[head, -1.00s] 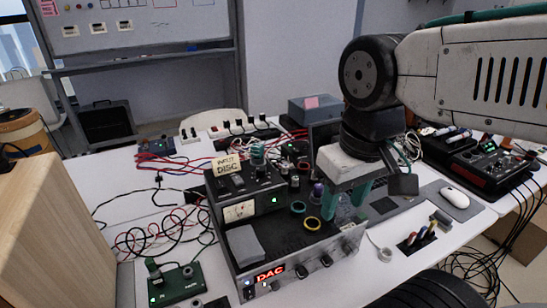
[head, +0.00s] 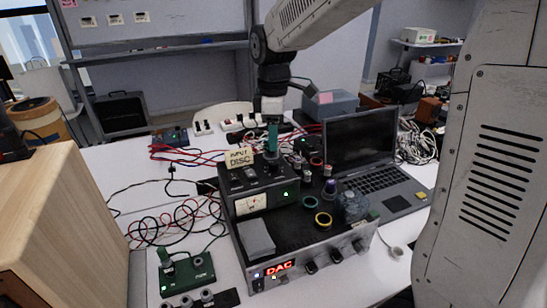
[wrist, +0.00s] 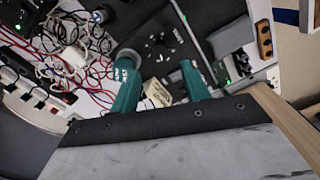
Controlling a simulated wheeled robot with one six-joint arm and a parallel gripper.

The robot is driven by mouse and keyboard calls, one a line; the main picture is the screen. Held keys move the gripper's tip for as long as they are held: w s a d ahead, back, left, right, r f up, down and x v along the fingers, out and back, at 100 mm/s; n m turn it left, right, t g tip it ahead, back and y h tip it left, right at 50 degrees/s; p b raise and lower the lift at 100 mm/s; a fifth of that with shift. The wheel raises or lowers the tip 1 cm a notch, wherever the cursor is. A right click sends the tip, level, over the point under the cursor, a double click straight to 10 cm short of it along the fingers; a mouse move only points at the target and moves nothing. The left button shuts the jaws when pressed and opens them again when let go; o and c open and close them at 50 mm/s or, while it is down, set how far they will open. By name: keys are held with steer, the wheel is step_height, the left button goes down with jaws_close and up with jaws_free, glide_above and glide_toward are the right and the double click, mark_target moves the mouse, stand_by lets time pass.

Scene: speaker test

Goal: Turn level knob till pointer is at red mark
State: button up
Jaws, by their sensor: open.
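The dark unit with the meter (head: 250,203) stands on top of the larger silver-fronted amplifier (head: 330,262). The meter's face is pale; its pointer and any red mark are too small to read. My gripper (head: 273,138) is above the back of the meter unit, fingers pointing down, beside the "INPUT DISC" note (head: 239,158). In the wrist view, my two teal fingers (wrist: 158,78) are apart with nothing held between them. A round grey knob-like top (wrist: 128,58) shows by the left fingertip; I cannot tell if they touch. The note (wrist: 158,93) also shows between the fingers.
A laptop (head: 360,145) is open at the right. Loose red and black cables (head: 175,218) lie left of the amplifier. Rolls of tape (head: 323,219), a grey block (head: 257,238) and small jars crowd the amplifier's top. A green box (head: 187,273) is at front left.

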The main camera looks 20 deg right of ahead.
mark_target(273, 162)
step_height(273, 162, down, 7)
steer(key=shift+f, duration=0.1)
stand_by(0.3)
steer(key=c, duration=1)
